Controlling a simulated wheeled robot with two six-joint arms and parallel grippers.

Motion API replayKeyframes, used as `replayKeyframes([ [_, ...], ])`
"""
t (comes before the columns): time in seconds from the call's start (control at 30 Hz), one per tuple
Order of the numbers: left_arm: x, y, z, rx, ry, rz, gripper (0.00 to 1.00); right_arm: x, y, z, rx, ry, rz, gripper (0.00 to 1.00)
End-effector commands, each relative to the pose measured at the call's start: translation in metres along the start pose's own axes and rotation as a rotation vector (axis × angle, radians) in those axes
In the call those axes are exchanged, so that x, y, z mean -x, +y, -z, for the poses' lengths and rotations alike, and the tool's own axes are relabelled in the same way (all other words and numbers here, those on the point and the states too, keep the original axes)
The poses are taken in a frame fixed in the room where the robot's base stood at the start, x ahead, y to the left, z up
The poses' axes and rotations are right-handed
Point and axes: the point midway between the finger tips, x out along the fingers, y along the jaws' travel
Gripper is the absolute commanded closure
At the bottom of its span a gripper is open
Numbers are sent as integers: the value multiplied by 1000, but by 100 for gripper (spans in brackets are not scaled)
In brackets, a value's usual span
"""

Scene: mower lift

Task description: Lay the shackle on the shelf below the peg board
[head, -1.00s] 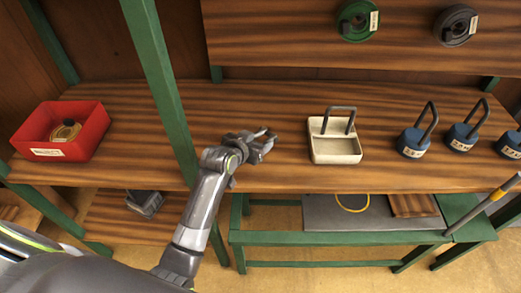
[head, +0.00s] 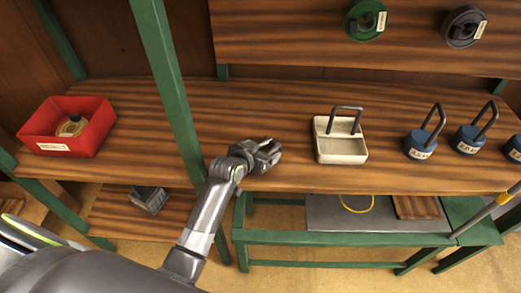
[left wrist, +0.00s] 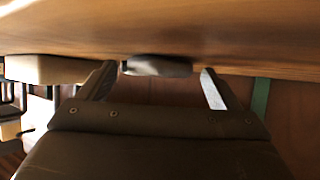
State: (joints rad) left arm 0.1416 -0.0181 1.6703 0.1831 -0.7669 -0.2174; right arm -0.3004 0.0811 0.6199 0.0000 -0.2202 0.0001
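No thing is plainly marked as the shackle. A grey U-shaped bar (head: 346,108) stands up from a cream tray (head: 341,156) on the main shelf (head: 290,110). My left gripper (head: 271,151) is low over the shelf, left of the tray and apart from it. In the left wrist view its fingers (left wrist: 157,87) are spread. A dark grey rounded thing (left wrist: 158,66) shows between them against the wood; I cannot tell what it is or whether they touch it. The cream thing at left there (left wrist: 45,69) looks like the tray. My right gripper is not in view.
A red bin (head: 88,118) holding a brass-coloured ring stands left of a green post (head: 165,75). Several blue blocks with looped bars (head: 420,145) stand at right. Green (head: 362,27) and dark (head: 461,32) discs are on the upper board. A grey thing (head: 149,199) sits lower left.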

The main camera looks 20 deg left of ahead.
Motion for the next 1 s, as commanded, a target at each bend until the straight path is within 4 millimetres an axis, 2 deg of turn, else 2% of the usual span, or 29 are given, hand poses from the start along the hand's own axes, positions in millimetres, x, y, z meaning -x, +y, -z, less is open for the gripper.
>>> replayKeyframes([
  [0.27,1,0,2,0,1,0,15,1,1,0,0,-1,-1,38],
  [0.43,11,0,3,1,0,0,15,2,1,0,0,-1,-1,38],
  [1.0,101,0,3,0,1,0,15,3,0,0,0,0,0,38],
])
